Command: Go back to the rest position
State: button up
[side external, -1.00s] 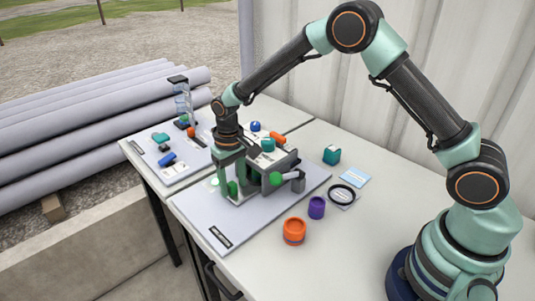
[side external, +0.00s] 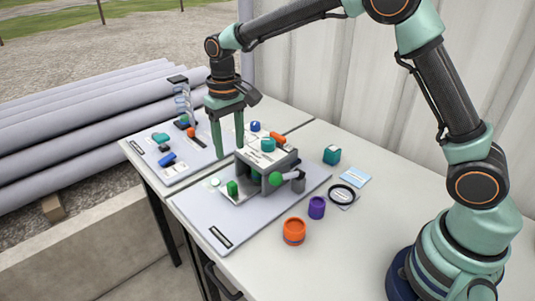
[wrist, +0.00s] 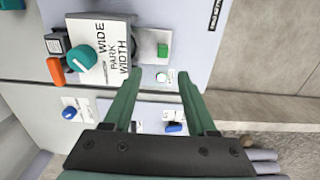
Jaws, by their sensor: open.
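My gripper (side external: 228,146) hangs in the air with its two green fingers pointing down and apart, nothing between them. It is above and beside the grey fixture (side external: 266,172) on the front board. In the wrist view the gripper (wrist: 158,80) is also open and empty. The fixture carries a teal knob (side external: 268,145), which shows in the wrist view (wrist: 82,58) beside the words "WIDE PARK WIDTH". A green block (side external: 232,188) stands at the fixture's left end, clear of the fingers.
The back board (side external: 185,175) holds several small parts. A corrugated wall (side external: 420,30) rises behind.

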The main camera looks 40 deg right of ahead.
jog(key=s+d+r+t, duration=0.2)
jog(key=s+d+r, duration=0.3)
jog(key=s, duration=0.4)
jog(key=s+d+r+t, duration=0.3)
jog(key=s+d+r, duration=0.2)
jog(key=s, duration=0.5)
jog(key=shift+d+t, duration=0.3)
jog(key=shift+d, duration=0.2)
